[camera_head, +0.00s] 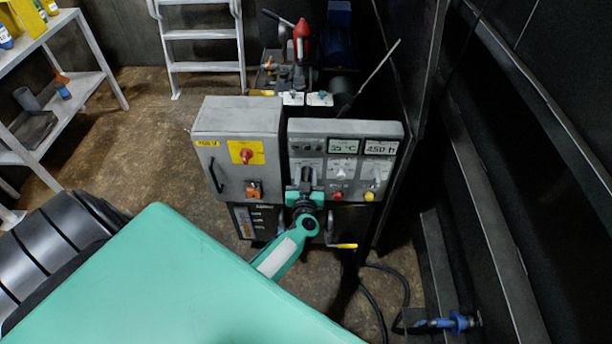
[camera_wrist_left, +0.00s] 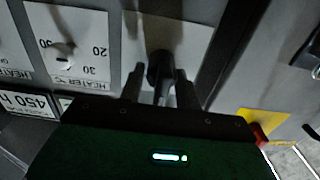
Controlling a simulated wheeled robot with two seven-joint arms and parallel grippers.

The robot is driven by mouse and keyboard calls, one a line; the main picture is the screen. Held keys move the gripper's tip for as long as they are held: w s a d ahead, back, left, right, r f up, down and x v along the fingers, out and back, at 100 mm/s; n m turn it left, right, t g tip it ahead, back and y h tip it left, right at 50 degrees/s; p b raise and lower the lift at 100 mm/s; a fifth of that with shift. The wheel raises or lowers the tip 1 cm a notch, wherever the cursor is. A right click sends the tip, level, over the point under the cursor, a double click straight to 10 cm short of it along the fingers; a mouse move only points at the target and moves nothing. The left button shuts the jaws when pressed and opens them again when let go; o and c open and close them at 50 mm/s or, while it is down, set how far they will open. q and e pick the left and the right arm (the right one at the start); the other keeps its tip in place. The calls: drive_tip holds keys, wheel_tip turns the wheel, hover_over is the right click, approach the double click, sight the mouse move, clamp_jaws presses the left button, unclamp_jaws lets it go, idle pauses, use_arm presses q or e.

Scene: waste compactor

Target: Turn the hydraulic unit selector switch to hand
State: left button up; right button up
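The hydraulic unit's control panel (camera_head: 345,129) has two lit displays, small knobs and coloured buttons. My left gripper (camera_head: 305,176) is at the panel's left part, in front of its face. In the left wrist view a black switch knob (camera_wrist_left: 160,66) stands on a pale plate (camera_wrist_left: 190,35). My left gripper's fingers (camera_wrist_left: 158,90) are on either side of this knob, with gaps visible, so they look open. The knob's labels and pointer direction cannot be read, and the gripper covers it in the head view. My right gripper is not in view.
A grey cabinet (camera_head: 238,121) with a red rotary switch (camera_head: 246,155) on a yellow plate adjoins the panel on the left. A heater dial (camera_wrist_left: 63,55) is beside the knob in the wrist view. A dark wall (camera_head: 500,150) stands on the right. Cables (camera_head: 385,290) lie on the floor.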

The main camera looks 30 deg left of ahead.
use_arm(q)
drive_tip(key=shift+c, duration=0.4)
drive_tip(key=c, duration=0.5)
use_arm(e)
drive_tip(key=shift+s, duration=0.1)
